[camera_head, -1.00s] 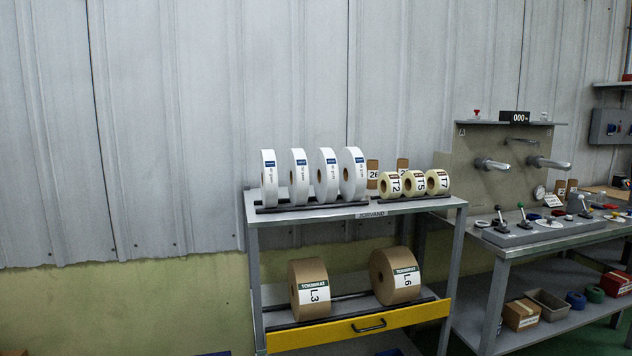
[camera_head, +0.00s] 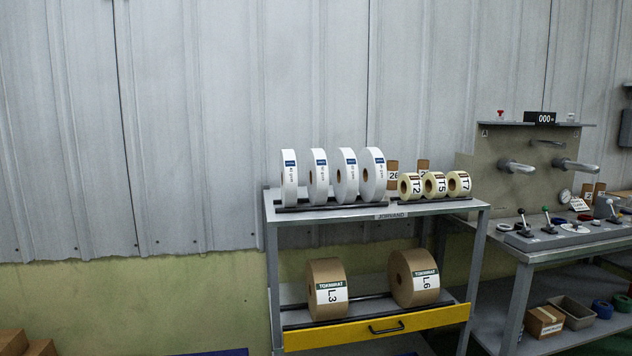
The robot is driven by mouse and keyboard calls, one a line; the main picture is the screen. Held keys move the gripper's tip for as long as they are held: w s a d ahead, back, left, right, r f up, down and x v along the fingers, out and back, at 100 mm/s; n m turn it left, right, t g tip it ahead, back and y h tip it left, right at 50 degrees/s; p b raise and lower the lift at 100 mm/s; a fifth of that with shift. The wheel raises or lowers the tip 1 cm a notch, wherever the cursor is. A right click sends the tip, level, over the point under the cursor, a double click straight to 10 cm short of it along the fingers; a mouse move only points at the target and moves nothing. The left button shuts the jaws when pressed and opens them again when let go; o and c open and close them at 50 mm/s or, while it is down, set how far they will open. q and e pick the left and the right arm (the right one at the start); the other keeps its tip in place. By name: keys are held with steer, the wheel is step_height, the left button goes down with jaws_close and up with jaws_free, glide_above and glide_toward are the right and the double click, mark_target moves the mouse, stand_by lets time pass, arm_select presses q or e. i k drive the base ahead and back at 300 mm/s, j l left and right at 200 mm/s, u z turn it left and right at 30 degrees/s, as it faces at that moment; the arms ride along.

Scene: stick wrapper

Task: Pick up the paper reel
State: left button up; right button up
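Several white paper reels stand upright in a row on the top of a grey shelf rack (camera_head: 300,217); the leftmost white reel (camera_head: 289,178) and the rightmost white reel (camera_head: 373,175) have blue labels. To their right stand three small cream rolls: T2 (camera_head: 410,187), T5 (camera_head: 435,185) and T7 (camera_head: 459,184). On the lower shelf stand two wide brown reels, L3 (camera_head: 327,289) and L6 (camera_head: 414,277). Which reel is meant cannot be told. Neither of my grippers is in view.
A yellow drawer (camera_head: 376,328) fronts the rack's lower shelf. To the right is a workbench (camera_head: 560,255) with levers and a panel with two spindles (camera_head: 515,167). Cardboard boxes (camera_head: 14,342) lie at the lower left. A corrugated wall (camera_head: 200,120) stands behind.

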mark_target(317, 166)
steer(key=i+l+u, duration=0.3)
steer(key=i, duration=0.25)
steer(key=i+l+u, duration=0.3)
steer(key=i, duration=0.25)
steer(key=l, duration=0.1)
